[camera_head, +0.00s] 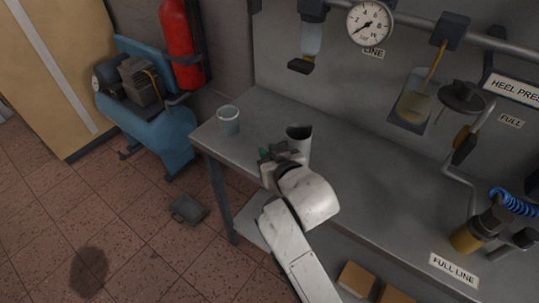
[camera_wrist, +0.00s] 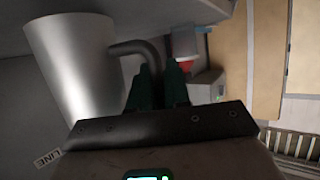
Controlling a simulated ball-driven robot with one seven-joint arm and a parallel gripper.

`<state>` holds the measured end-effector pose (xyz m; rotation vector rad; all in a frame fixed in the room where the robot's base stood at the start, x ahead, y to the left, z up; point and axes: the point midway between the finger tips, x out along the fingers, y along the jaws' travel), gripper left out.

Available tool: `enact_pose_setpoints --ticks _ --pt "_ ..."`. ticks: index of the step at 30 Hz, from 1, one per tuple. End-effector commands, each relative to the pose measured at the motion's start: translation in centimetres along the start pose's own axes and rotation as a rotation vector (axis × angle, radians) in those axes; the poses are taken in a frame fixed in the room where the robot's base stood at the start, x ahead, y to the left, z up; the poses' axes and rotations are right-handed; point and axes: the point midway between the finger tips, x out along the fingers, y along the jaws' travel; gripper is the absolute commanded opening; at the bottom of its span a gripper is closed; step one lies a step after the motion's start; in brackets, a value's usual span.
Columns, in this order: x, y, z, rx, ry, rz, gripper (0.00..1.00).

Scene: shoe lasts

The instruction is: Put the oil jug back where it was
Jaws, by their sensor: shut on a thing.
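The oil jug (camera_wrist: 75,62) is a pale metal vessel, wider at one end, with a dark curved handle (camera_wrist: 138,47). In the head view the jug (camera_head: 300,146) shows its dark open mouth above the bench top, near the bench's left front part. My gripper (camera_wrist: 158,88) has green fingers, shut on the jug's handle. In the head view my gripper (camera_head: 272,160) is at the jug's left, and my arm hides the jug's lower part. I cannot tell whether the jug's base touches the bench.
The grey bench (camera_head: 365,180) is clear right of the jug. A small pale cup (camera_head: 228,120) stands at its left end. A gauge (camera_head: 369,22) hangs on the back wall. A yellow-based fitting (camera_head: 466,239) is at the far right, behind a FULL LINE label (camera_head: 454,269).

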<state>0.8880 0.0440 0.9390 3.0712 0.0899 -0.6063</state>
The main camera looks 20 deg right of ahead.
Motion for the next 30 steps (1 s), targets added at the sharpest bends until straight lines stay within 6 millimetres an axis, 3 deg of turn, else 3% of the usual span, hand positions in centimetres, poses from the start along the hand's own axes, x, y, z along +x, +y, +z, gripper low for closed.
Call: enact_pose_setpoints --ticks 14,15,22,30 --pt "0.4 -0.03 1.02 -0.001 0.003 0.0 0.0" --pt "0.43 -0.02 1.12 -0.001 0.001 0.0 0.18" --pt "0.39 -0.03 1.04 -0.001 0.001 0.0 0.4" --pt "0.35 -0.04 0.93 -0.001 0.001 -0.001 0.42"
